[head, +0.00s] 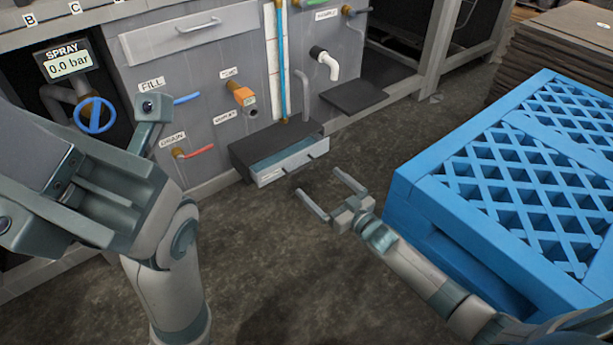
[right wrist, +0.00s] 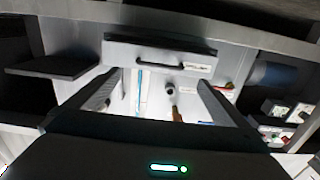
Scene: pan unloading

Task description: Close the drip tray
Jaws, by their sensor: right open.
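The drip tray (head: 290,162) is a shallow drawer with a grey front, a dark handle and a small label. It sticks partly out of a dark housing (head: 250,148) low on the grey panel. My right gripper (head: 331,194) is open and empty, in front of the tray and just to its right, apart from it. The right wrist view appears upside down; the tray front (right wrist: 125,54) shows beyond the two spread fingers (right wrist: 158,95).
A blue slatted crate (head: 430,205) stands close on the right, beside my right arm. A dark flat plate (head: 353,96) juts from the panel right of the tray. Pipes and valves, including a blue handwheel (head: 95,115), line the panel. The floor before the tray is clear.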

